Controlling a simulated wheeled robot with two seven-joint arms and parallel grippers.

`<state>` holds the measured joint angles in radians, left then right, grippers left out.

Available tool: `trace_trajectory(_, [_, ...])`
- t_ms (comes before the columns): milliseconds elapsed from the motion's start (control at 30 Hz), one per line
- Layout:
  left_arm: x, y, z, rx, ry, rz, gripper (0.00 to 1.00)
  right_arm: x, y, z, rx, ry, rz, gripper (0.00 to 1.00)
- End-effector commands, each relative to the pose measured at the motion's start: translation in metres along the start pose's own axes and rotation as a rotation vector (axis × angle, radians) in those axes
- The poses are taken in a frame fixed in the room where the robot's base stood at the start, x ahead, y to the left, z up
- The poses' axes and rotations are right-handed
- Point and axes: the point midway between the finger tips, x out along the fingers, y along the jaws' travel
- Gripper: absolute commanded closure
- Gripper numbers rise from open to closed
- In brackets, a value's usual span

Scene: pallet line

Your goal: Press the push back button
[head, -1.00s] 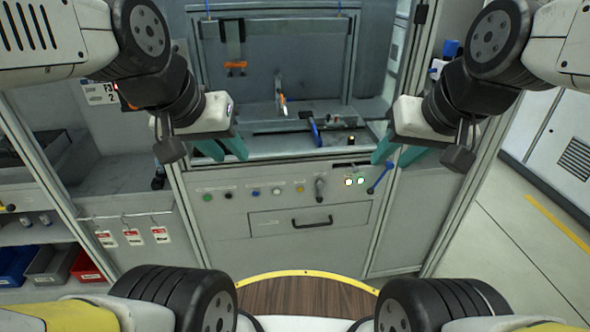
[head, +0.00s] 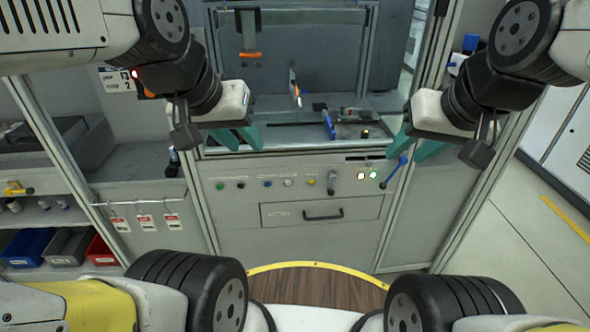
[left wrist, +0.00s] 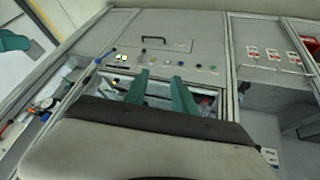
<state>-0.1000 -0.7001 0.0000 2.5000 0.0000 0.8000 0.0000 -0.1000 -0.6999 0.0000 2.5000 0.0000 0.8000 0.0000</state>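The front panel (head: 235,208) of the machine carries a row of small controls: a green button (head: 220,185), a black one (head: 240,184), a blue one (head: 266,183), a white one (head: 288,182), a yellow one (head: 311,181), a grey knob (head: 332,183) and two lit buttons (head: 367,176). Their labels are too small to read, so I cannot tell which is push back. My left gripper (head: 240,137) is open and empty, above the panel's left part and apart from the buttons. Its spread teal fingers also show in the left wrist view (left wrist: 160,92). My right gripper (head: 412,149) is open and empty, near the panel's upper right.
A blue lever (head: 395,172) sticks out right of the lit buttons. A drawer handle (head: 323,214) projects below the row. Red-and-white tags (head: 146,223) hang at the left. Colored bins (head: 65,247) stand on the lower left shelf. A workbay with tools lies above the panel.

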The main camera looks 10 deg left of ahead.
Motion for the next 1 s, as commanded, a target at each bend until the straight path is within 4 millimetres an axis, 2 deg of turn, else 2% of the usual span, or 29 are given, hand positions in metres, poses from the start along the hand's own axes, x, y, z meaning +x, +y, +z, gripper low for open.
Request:
trace_trajectory(300, [0.0000, 0.0000, 0.0000, 0.000, 0.000, 0.000, 0.68, 0.0000, 0.0000, 0.0000, 0.000, 0.000, 0.000, 0.64])
trace_trajectory(467, [0.0000, 0.0000, 0.0000, 0.000, 0.000, 0.000, 1.00, 0.0000, 0.0000, 0.0000, 0.000, 0.000, 0.000, 0.64])
trace_trajectory(1000, [0.0000, 0.0000, 0.0000, 0.000, 0.000, 0.000, 1.00, 0.0000, 0.0000, 0.0000, 0.000, 0.000, 0.000, 0.64])
